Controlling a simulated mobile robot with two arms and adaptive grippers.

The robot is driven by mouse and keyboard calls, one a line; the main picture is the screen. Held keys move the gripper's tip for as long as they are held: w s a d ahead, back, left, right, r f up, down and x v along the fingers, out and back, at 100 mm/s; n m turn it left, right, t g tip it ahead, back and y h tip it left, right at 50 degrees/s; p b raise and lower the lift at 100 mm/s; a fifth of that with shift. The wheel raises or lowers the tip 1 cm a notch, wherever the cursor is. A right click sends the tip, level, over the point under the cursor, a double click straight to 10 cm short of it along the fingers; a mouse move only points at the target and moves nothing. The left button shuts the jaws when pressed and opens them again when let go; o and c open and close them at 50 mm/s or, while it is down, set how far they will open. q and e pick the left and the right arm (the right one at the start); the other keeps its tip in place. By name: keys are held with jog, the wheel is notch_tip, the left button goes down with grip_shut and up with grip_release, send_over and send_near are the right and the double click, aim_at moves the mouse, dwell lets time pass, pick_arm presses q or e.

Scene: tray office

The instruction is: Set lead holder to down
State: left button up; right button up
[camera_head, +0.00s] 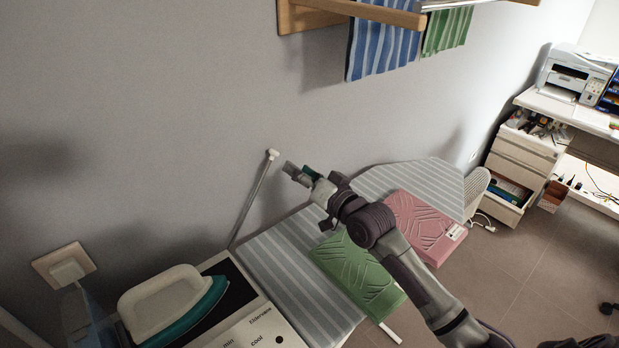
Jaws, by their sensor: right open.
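The lead holder (254,193) is a thin grey rod with a short white piece at its top. It stands up at a slant from the far left edge of the striped ironing board (283,258), in front of the wall. My right gripper (291,170) is open, to the right of the rod's upper end. It looks apart from the rod, though the depth between them is hard to judge. Its fingers are small and partly hidden by my arm. My left gripper is not in view.
A green folded cloth (357,271) and a pink one (423,222) lie on the board beside my arm. An iron (160,302) sits on its rest at lower left. A wooden rack (385,14) with striped towels hangs above. Drawers (516,170) stand at right.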

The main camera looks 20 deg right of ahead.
jog(key=shift+v, duration=1.75)
jog(key=shift+c, duration=0.4)
jog(key=shift+c, duration=1.2)
jog(key=shift+n+b, duration=0.35)
jog(key=shift+n, duration=0.15)
jog(key=c, duration=0.3)
jog(key=n+b, duration=0.1)
jog(key=n, duration=0.1)
jog(key=r+n+b, duration=0.1)
jog(key=n, duration=0.3)
jog(key=shift+a+r+n+t+y+b, duration=0.15)
jog(key=shift+r+n+t+y+b, duration=0.15)
jog(key=shift+n+t+b, duration=0.1)
grip_shut()
jog(key=w+a+r+n+y+p, duration=0.2)
jog(key=w+a+r+n+y, duration=0.1)
jog(key=w+a+n, duration=0.45)
jog(key=shift+n+h, duration=0.3)
jog(key=shift+n, duration=0.35)
jog(key=shift+w+d+f+b, duration=0.35)
jog(key=shift+w+d+f, duration=0.2)
jog(key=shift+d+f, duration=0.25)
jog(key=shift+w+d+f+b, duration=0.35)
jog(key=shift+w+d+f, duration=0.2)
jog(key=shift+d+f, duration=0.3)
